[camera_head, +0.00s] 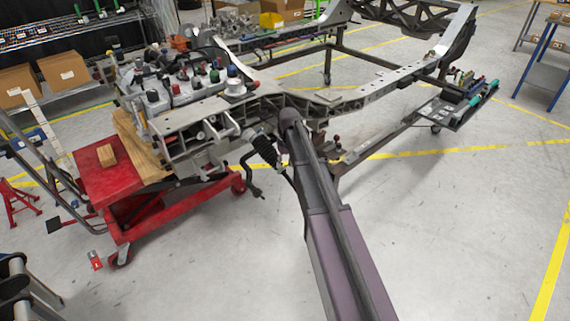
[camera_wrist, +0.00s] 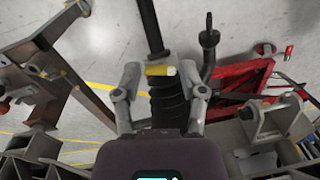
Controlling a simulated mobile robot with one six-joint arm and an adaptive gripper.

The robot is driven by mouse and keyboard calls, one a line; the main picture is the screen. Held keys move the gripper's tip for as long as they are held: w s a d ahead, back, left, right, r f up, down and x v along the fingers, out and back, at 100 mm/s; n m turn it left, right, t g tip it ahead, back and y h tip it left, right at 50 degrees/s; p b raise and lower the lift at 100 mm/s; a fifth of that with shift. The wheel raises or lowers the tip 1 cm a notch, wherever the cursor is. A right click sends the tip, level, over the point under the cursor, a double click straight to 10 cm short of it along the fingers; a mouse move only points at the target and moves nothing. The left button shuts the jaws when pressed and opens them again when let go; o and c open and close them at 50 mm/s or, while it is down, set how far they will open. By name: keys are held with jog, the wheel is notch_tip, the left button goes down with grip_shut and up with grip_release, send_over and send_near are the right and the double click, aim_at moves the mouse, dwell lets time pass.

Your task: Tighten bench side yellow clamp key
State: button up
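A short yellow clamp key (camera_wrist: 160,70) with a pale right end lies crosswise between the fingertips of my gripper (camera_wrist: 159,76) in the wrist view. The fingers stand apart to its left and right, and small gaps seem to show on both sides. Whether either finger touches it cannot be told. Behind the key runs a black ribbed boot with a rod (camera_wrist: 167,102), which also shows in the camera_head view (camera_head: 266,151). In the camera_head view my arm reaches to the near side of the chassis, and the yellow key and my fingertips cannot be made out there.
The grey chassis frame (camera_head: 345,99) stretches to the back right. A red lift cart (camera_head: 112,178) stands under its left end, with a wooden block (camera_head: 106,155) on top. A bent dark lever (camera_wrist: 209,45) hangs close to the right finger. Floor at front right is clear.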

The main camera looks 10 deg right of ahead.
grip_shut()
